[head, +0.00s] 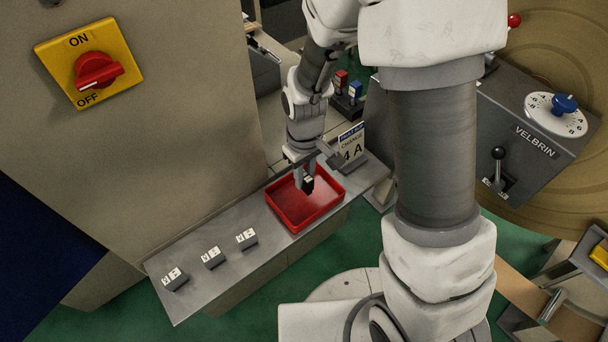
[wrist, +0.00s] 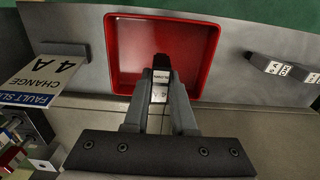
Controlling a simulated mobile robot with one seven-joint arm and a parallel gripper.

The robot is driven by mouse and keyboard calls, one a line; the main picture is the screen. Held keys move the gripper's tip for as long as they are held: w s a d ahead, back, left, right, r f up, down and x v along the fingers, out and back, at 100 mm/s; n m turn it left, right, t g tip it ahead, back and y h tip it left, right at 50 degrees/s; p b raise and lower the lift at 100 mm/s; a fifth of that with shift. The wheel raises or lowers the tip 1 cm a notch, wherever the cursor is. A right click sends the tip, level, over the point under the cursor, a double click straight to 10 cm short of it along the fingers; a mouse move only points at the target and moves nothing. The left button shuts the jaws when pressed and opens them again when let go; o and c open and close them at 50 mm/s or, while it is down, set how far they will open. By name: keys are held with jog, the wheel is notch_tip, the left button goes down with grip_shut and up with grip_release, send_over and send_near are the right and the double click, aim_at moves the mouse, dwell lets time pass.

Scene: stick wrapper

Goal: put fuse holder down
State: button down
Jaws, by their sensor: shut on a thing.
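My gripper (head: 304,178) is shut on the fuse holder (head: 308,184), a small black piece with a white label. In the wrist view the fuse holder (wrist: 161,75) sits between the two fingertips (wrist: 160,92) of my gripper, over the back part of the red tray (wrist: 208,60). In the head view the red tray (head: 316,217) is on the grey shelf, and the holder hangs over its back edge area. I cannot tell how high the holder is above the tray floor. The tray's visible floor is empty.
Several small dark blocks with white labels, one of them here (head: 246,239), stand in a row on the shelf (head: 193,290) left of the tray. A "CHANGE 4 A" sign (head: 351,146) stands behind the tray at right. A tall beige cabinet (head: 150,140) borders the shelf.

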aim_at(305, 186)
jog(key=shift+f, duration=2)
jog(key=shift+f+b, duration=0.2)
jog(key=shift+b, duration=0.1)
jog(key=c, duration=0.7)
grip_release()
jog(key=shift+r, duration=0.1)
jog(key=shift+c, duration=0.2)
jog(key=shift+r, duration=0.1)
notch_tip(305, 186, up, 12)
jog(key=shift+r+p, duration=0.2)
jog(key=shift+p, duration=0.5)
jog(key=s+d+r+m+t, duration=0.2)
jog(key=s+d+r, duration=0.3)
jog(key=r, duration=0.4)
jog(key=s+d+r+m+t, duration=0.3)
jog(key=s+r, duration=0.4)
jog(key=r, duration=0.3)
jog(key=d+m, duration=0.1)
jog(key=d, duration=0.1)
jog(key=shift+d+m+t, duration=0.3)
jog(key=shift+d+m, duration=0.1)
